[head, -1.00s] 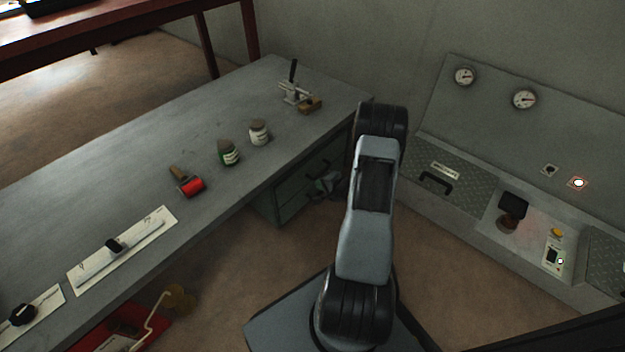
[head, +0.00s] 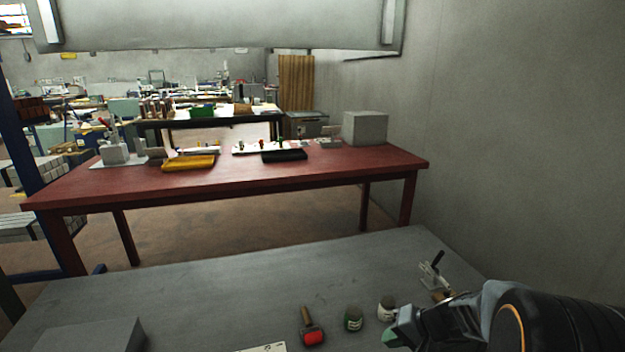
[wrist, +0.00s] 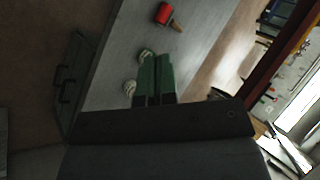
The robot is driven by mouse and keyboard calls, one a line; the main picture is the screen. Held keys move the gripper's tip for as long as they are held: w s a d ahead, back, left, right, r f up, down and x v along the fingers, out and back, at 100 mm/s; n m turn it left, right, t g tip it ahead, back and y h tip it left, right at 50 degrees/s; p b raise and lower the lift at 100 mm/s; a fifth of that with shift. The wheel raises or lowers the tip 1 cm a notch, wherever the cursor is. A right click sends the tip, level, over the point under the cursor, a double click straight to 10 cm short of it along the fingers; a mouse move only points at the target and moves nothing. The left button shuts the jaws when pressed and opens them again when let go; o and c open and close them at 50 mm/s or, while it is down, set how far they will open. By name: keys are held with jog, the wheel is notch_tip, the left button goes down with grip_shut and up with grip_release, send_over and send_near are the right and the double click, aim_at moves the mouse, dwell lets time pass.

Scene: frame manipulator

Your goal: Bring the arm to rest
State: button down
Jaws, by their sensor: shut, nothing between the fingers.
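My gripper (head: 393,338) is at the lower right in the head view, above the right part of the grey workbench (head: 220,285). In the wrist view its two green fingers (wrist: 154,76) lie side by side, shut with nothing between them. Beyond the fingers, the wrist view shows the bench top (wrist: 190,45) with a red roller (wrist: 164,13) and two jars partly beside the fingers. My dark forearm fills the lower right corner of the head view.
A red table (head: 250,183) with trays stands behind. A bare wall (head: 520,150) is on the right.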

jog(key=s+r+n+h+p, duration=0.1)
jog(key=s+r+p, duration=0.3)
jog(key=r, duration=0.4)
jog(key=s+a+r+n+h+p, duration=0.1)
jog(key=s+r+n+h+p, duration=0.1)
jog(key=r, duration=0.7)
jog(key=s+a+r+n+h+p, duration=0.1)
jog(key=s+r+h+p, duration=0.3)
jog(key=r+p, duration=0.4)
jog(key=shift+s+a+r+n, duration=0.25)
jog(key=shift+s+r, duration=0.2)
jog(key=shift+s, duration=0.45)
